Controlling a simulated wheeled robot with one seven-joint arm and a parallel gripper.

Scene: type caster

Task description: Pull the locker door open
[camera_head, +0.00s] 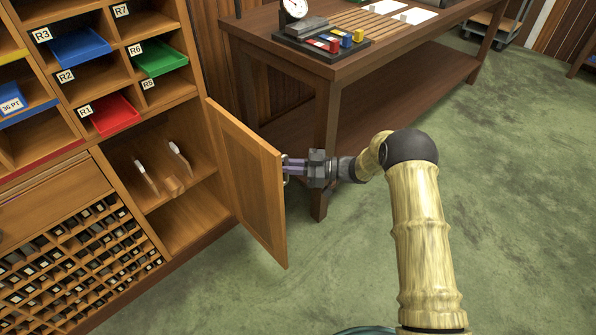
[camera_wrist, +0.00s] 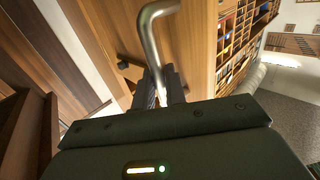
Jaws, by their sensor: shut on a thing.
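The wooden locker door (camera_head: 251,182) stands wide open in the head view, swung out to the right of the compartment on its left-hand hinge side. The locker (camera_head: 190,222) shows its inside, with a shelf and a few small pale items. My gripper (camera_head: 290,166) is at the door's outer face near the free edge, shut on the door handle, which is mostly hidden there. In the wrist view the bent metal handle (camera_wrist: 152,40) runs down between my gripper's fingers (camera_wrist: 164,88), against the door face (camera_wrist: 188,25).
Cubbies with coloured trays (camera_head: 78,46) are above the locker. Green floor (camera_head: 510,190) is clear at the right.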

